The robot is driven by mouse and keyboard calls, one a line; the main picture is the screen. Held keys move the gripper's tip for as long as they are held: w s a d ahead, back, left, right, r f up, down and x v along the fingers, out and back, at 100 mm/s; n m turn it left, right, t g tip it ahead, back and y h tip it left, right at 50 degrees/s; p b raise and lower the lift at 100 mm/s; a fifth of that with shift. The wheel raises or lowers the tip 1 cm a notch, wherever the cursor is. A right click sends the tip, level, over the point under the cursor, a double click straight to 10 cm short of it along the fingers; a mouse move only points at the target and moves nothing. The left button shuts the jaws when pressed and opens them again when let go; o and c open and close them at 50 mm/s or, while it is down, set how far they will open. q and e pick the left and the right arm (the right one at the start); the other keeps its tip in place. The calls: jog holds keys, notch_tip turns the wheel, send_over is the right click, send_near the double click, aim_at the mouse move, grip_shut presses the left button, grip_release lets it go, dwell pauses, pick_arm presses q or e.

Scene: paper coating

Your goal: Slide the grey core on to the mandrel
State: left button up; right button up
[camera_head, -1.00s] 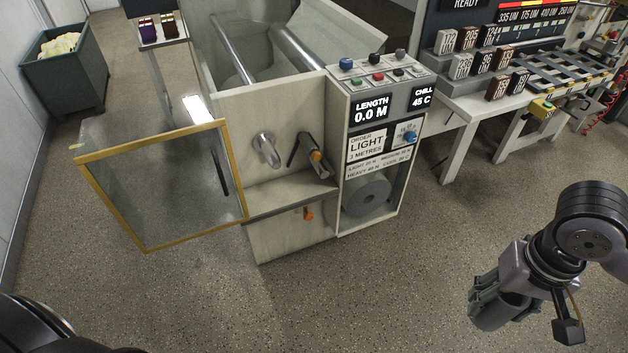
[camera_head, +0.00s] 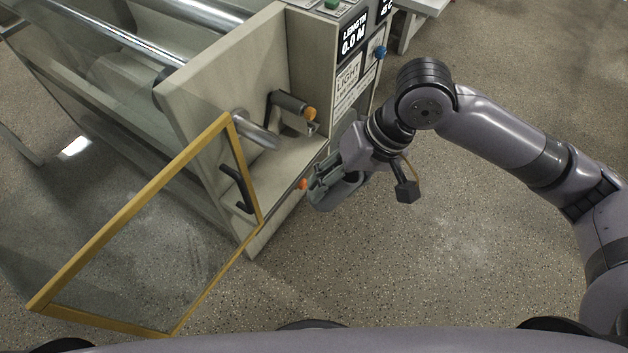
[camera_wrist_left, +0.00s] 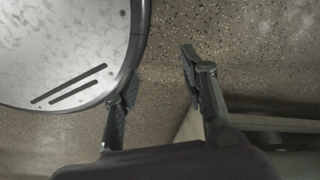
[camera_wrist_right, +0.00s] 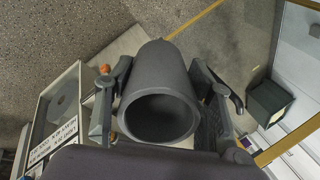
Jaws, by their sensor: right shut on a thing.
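The grey core (camera_wrist_right: 160,70) is a hollow dark grey tube, with its open near end showing in the right wrist view. My right gripper (camera_head: 322,186) is shut on it, with one finger on each side. In the head view the core (camera_head: 350,191) is partly hidden by the gripper, in front of the machine's lower right side. The mandrel (camera_head: 256,131) is a bare metal cylinder sticking out of the pale machine panel, up and to the left of the core and apart from it. My left gripper (camera_wrist_left: 160,70) is open and empty in its wrist view.
A yellow-framed clear guard door (camera_head: 150,245) stands open left of the mandrel, its edge close to the mandrel. A crank with an orange knob (camera_head: 310,114) sits right of the mandrel above a ledge (camera_head: 285,172). An orange knob (camera_head: 303,184) is below. Floor in front is clear.

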jog(key=a+f+y, duration=0.1)
jog(key=a+f+b, duration=0.1)
jog(key=a+f+y+b, duration=0.1)
jog(key=a+f, duration=0.1)
jog(key=shift+w+a+y, duration=0.1)
jog(key=shift+w+y, duration=0.2)
jog(key=shift+w, duration=0.1)
pick_arm(q)
jog(key=w+d+f+b, duration=0.1)
jog(key=w+f+b, duration=0.1)
jog(key=w+b, duration=0.9)
jog(key=shift+d+t+b, duration=0.2)
jog(key=shift+t+b, duration=0.2)
jog(key=shift+b, duration=0.8)
pick_arm(e)
jog(key=w+d+f+m+t+y, duration=0.3)
jog(key=w+f+m+t+y, duration=0.4)
jog(key=w+f+t, duration=0.3)
jog(key=shift+w+t, duration=0.3)
jog(key=shift+w, duration=0.15)
pick_arm(q)
jog(key=shift+s+f, duration=0.1)
pick_arm(e)
jog(key=shift+d, duration=0.15)
